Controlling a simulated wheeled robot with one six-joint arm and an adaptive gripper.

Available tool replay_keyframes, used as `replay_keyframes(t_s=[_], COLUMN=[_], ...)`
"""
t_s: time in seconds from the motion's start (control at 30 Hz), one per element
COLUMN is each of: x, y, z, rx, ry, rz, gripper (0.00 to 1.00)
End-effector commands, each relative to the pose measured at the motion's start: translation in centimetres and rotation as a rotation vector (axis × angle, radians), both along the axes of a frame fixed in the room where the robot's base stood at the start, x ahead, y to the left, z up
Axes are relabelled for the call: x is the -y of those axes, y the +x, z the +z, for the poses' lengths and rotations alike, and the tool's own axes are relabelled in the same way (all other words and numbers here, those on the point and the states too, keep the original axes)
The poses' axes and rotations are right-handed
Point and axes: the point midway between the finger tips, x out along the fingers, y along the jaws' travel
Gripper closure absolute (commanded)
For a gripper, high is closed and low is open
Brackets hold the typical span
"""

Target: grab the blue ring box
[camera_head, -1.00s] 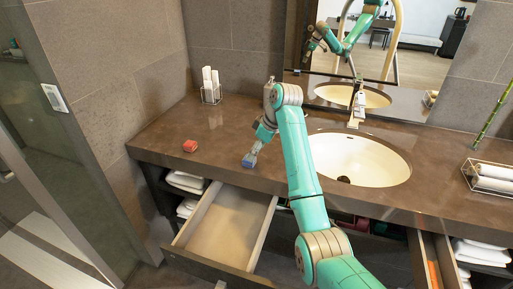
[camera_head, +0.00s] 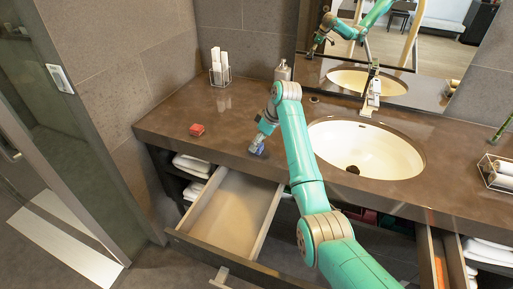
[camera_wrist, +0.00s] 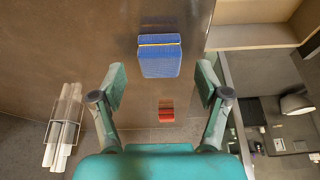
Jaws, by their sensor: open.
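The blue ring box (camera_wrist: 160,58) has a pale seam line across it and sits on the brown counter, near its front edge above the open drawer. In the head view the blue box (camera_head: 257,147) is small and partly hidden by my gripper (camera_head: 261,139). In the wrist view my gripper (camera_wrist: 161,78) is open and empty. Its two fingers stand apart, one to each side of the box's line, with the box mostly ahead of the fingertips. I see no contact with the box.
A red box (camera_head: 196,130) sits left on the counter. An open, empty-looking drawer (camera_head: 233,210) juts out below. A holder with white rolls (camera_head: 219,70) and a dispenser (camera_head: 283,71) stand at the back. The sink (camera_head: 366,150) is to the right.

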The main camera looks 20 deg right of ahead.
Motion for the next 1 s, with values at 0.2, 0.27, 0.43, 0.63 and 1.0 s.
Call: replay_keyframes(t_s=[0.2,0.27,0.43,0.63,1.0], x=[-0.7,-0.7,-0.7,-0.7,-0.7], y=[0.5,0.6,0.6,0.6,0.6], z=[-1.9,-2.0,-2.1,-2.0,-1.9], rx=[0.0,0.001,0.001,0.001,0.001], ry=[0.0,-0.001,-0.001,-0.001,-0.001], rz=[0.0,0.0,0.0,0.0,0.0], gripper=[0.25,0.25,0.25,0.7,0.84])
